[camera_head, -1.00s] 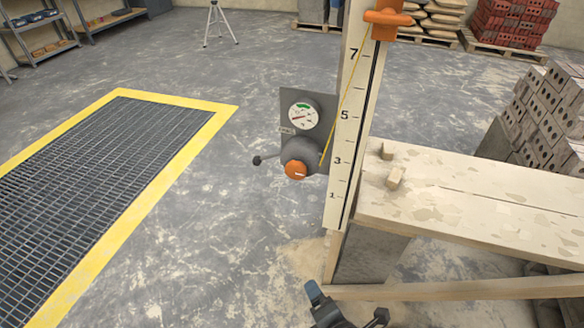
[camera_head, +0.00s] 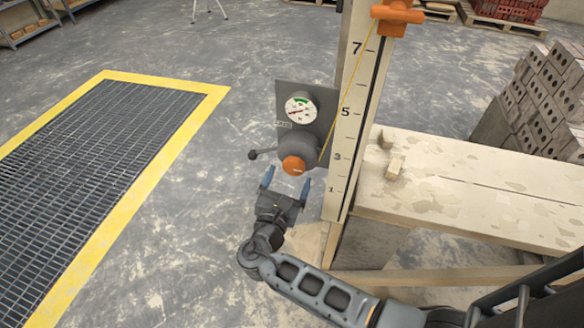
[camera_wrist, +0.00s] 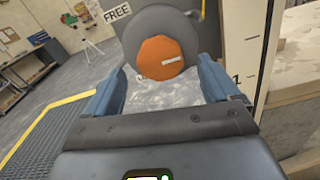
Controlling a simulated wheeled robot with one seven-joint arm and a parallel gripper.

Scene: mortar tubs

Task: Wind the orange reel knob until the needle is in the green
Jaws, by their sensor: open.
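The orange reel knob (camera_head: 294,166) sits on the front of a grey reel housing, below a round gauge (camera_head: 300,108) on a grey plate. The gauge has a green band at its top; its red needle appears to point left, outside the green. A dark lever with a ball end (camera_head: 253,155) sticks out left of the reel. My gripper (camera_head: 286,184) is open and empty, just below and in front of the knob. In the wrist view the knob (camera_wrist: 160,58) appears ahead, between the open blue fingers, with a white mark on its face.
A numbered wooden post (camera_head: 352,110) stands right of the reel, with an orange clamp (camera_head: 398,14) and a yellow line running down to the reel. A plank bench (camera_head: 470,195) extends right. A yellow-edged floor grate (camera_head: 90,160) lies left. A FREE label (camera_wrist: 117,12) shows beside the reel.

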